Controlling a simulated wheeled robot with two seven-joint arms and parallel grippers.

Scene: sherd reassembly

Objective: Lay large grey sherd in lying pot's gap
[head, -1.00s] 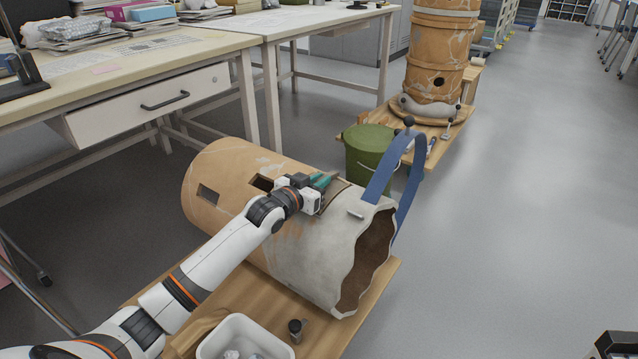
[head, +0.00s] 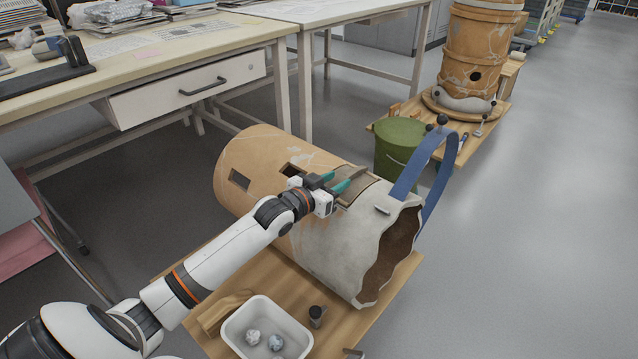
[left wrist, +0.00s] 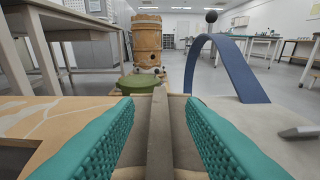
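The lying pot (head: 330,240), orange-brown with a pale grey plastered end, lies on a wooden board, its jagged open end to the right. My left gripper (head: 342,184) is at its upper side. A brownish-grey piece, apparently the large grey sherd (head: 352,192), lies at the gap there; the fingers partly hide it, so I cannot tell how flush it sits. In the left wrist view my teal fingers (left wrist: 160,135) are spread, with a narrow upright grey ridge (left wrist: 160,125) between them and clear space on both sides. My right gripper is not in view.
A blue strap (head: 425,165) arches over the pot's open end. A green bucket (head: 398,150) stands behind it. A white tray (head: 237,330) with crumpled lumps and a small dark jar (head: 317,316) are in front. A workbench (head: 150,70) stands behind left; floor at right is clear.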

